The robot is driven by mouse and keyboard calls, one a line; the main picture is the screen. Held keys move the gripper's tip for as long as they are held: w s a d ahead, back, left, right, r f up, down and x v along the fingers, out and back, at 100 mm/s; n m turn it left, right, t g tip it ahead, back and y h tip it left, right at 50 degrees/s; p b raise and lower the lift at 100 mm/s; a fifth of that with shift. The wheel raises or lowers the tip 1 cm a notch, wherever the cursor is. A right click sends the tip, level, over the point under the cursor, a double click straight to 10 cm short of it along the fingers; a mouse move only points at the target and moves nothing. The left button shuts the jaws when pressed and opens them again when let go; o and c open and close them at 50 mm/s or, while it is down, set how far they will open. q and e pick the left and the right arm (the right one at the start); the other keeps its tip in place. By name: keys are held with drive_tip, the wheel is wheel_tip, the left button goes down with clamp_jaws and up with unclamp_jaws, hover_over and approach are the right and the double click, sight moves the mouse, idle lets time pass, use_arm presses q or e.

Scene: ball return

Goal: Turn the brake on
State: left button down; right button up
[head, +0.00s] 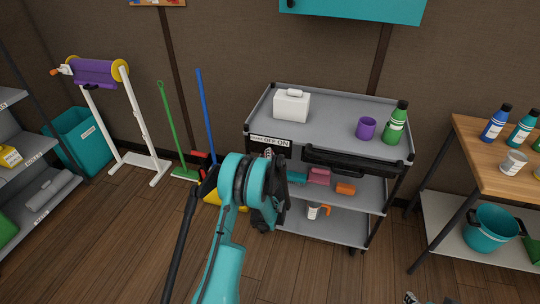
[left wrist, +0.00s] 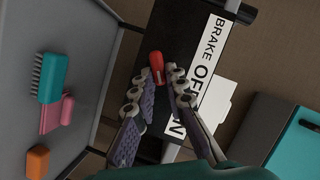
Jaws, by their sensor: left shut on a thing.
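The cart (head: 340,118) carries a black-edged brake label (head: 270,141) reading BRAKE, OFF and ON. The label also shows large in the left wrist view (left wrist: 212,75). A red brake lever tip (left wrist: 157,64) stands beside the label, nearest the word OFF. My left gripper (left wrist: 158,80) is shut on the red lever, with a finger on each side of it.
A white case (head: 292,105), a purple cup (head: 366,128) and a green bottle (head: 395,124) stand on the cart's top. Its lower shelves hold small items. A wooden table (head: 500,155) stands right, a broom (head: 172,130) and roller stand (head: 97,72) left. Floor in front is clear.

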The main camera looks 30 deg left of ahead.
use_arm(q)
drive_tip(key=shift+a, duration=0.1)
idle(0.5)
drive_tip(key=c, duration=1.5)
unclamp_jaws()
drive_tip(key=shift+f, duration=0.1)
drive_tip(key=shift+c, duration=0.2)
drive_tip(key=v, duration=0.7)
drive_tip(key=shift+s, duration=0.2)
